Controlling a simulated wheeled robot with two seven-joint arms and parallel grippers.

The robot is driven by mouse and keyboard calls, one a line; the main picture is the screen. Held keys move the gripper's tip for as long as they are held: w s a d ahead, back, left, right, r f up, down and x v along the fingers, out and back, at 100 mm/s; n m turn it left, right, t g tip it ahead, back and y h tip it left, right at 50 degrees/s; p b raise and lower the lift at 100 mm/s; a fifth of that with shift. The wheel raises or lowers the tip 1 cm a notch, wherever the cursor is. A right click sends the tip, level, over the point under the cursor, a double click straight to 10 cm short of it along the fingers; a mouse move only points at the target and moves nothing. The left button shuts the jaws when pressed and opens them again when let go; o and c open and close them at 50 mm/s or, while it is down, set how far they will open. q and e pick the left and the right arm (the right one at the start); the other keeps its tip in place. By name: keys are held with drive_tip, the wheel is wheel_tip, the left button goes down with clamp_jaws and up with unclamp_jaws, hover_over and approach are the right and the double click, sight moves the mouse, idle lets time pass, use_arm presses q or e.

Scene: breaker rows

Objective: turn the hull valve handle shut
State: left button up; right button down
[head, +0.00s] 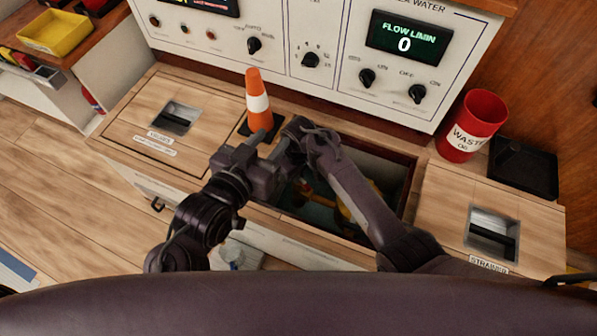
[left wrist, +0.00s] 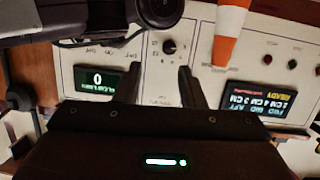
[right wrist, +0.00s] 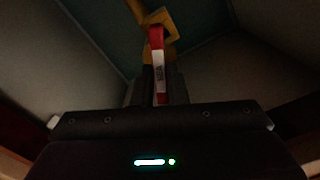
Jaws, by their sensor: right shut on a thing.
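The valve handle (right wrist: 158,62) is a red bar with a pale label, in the right wrist view. It joins a yellow valve body (right wrist: 160,22) inside the dark bilge opening. My right gripper (right wrist: 160,92) is shut on the handle, one finger on each side. In the head view yellow parts (head: 345,208) show in the opening, but my arms hide the handle and the right fingertips. My left gripper (head: 268,142) is above the left part of the opening, near the cone. Its fingers are apart with nothing between them, as the left wrist view (left wrist: 168,78) shows.
An orange cone (head: 258,102) stands behind the opening. The flow display (head: 408,37) on the back panel reads 0. A red waste bin (head: 472,125) and a black tray (head: 522,168) stand at right. Wooden hatches with recessed pulls flank the opening (head: 408,185).

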drive_tip(key=shift+r+n+p, duration=0.15)
drive_tip(key=shift+n+p, duration=0.45)
drive_tip(key=shift+n, duration=0.1)
drive_tip(key=shift+n+p, duration=0.5)
drive_tip(key=shift+n, duration=0.2)
drive_tip(key=shift+n+p, duration=0.4)
drive_tip(key=shift+n, duration=0.2)
use_arm(q)
drive_tip(key=s+a+f+g+y, duration=0.3)
drive_tip(key=s+f+g, duration=0.5)
drive_tip(key=s+f, duration=0.3)
drive_tip(key=shift+a+f+g+y, duration=0.4)
drive_tip(key=shift+a+f, duration=0.15)
drive_tip(key=shift+f, duration=0.35)
use_arm(e)
drive_tip(key=shift+n, duration=0.6)
use_arm(q)
drive_tip(key=shift+a, duration=0.1)
use_arm(e)
drive_tip(key=shift+s, duration=0.1)
drive_tip(key=c, duration=1.4)
unclamp_jaws()
drive_tip(key=shift+c, duration=0.2)
